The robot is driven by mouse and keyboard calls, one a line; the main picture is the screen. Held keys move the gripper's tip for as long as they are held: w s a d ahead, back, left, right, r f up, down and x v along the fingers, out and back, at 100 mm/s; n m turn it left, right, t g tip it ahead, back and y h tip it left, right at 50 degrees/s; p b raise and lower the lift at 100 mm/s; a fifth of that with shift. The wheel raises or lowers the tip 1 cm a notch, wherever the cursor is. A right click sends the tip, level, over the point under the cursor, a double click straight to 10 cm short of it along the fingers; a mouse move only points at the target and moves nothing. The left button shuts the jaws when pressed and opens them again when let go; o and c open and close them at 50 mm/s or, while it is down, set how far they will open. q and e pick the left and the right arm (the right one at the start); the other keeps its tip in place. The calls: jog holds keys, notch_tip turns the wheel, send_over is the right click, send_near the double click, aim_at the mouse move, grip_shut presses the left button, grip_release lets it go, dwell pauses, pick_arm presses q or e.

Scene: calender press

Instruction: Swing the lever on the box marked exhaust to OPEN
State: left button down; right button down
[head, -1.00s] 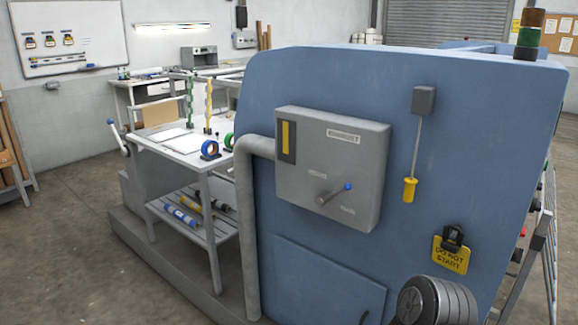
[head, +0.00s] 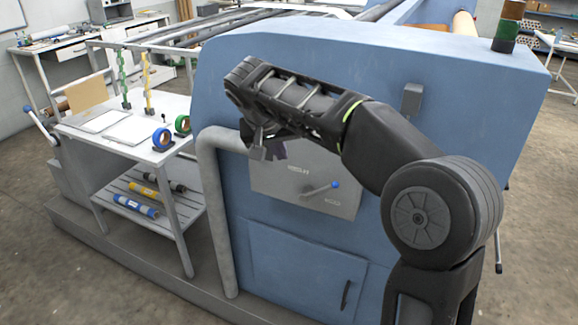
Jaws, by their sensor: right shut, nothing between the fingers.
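The grey exhaust box (head: 265,187) is on the blue machine's end panel. Its upper part and nameplate are hidden behind my right arm. My left gripper is not in view.
A grey pipe (head: 217,215) runs down left of the box. A cabinet door (head: 300,268) with a dark handle is below. A grey holder (head: 411,98) is on the panel right of my forearm. A side table (head: 140,150) with tape rolls stands left.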

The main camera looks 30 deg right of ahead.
jog(key=s+d+m+g, duration=0.2)
jog(key=s, duration=0.2)
jog(key=b, duration=0.5)
send_near(324, 188)
jog(key=shift+h, duration=0.4)
jog(key=p+x, duration=0.1)
jog(key=x, duration=0.1)
jog(key=p+x, duration=0.1)
jog(key=x, duration=0.1)
jog(key=p+x, duration=0.1)
jog(key=x, duration=0.1)
jog(key=shift+w+a+f, duration=0.1)
jog(key=shift+a+f, duration=0.1)
jog(key=shift+a, duration=0.05)
